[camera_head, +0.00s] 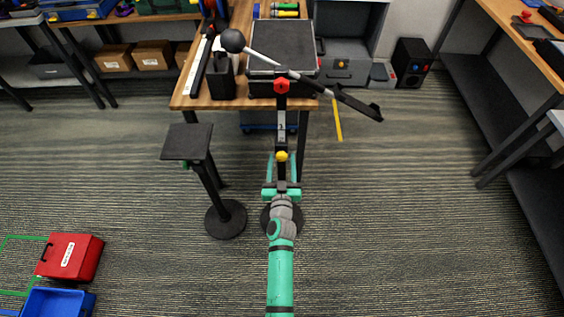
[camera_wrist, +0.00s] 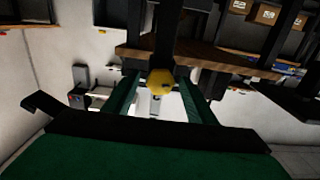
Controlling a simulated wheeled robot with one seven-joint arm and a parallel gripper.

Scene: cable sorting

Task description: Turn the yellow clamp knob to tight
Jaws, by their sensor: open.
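The yellow clamp knob (camera_head: 282,156) sits on the dark upright post of a stand in front of the table. In the wrist view the yellow knob (camera_wrist: 160,81) is near the middle, between my two green fingers. My gripper (camera_head: 283,160) is open, with one finger on each side of the knob; it also shows in the wrist view (camera_wrist: 160,75). A gap shows between the knob and each finger, and I see no contact. The knob's marking is too small to read.
A red knob (camera_head: 281,86) higher on the post joins a slanted bar with a black ball (camera_head: 233,40) and a dark flat end (camera_head: 360,104). A second stand (camera_head: 187,142) is to the left. The table (camera_head: 187,102) is behind. Floor to the right is clear.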

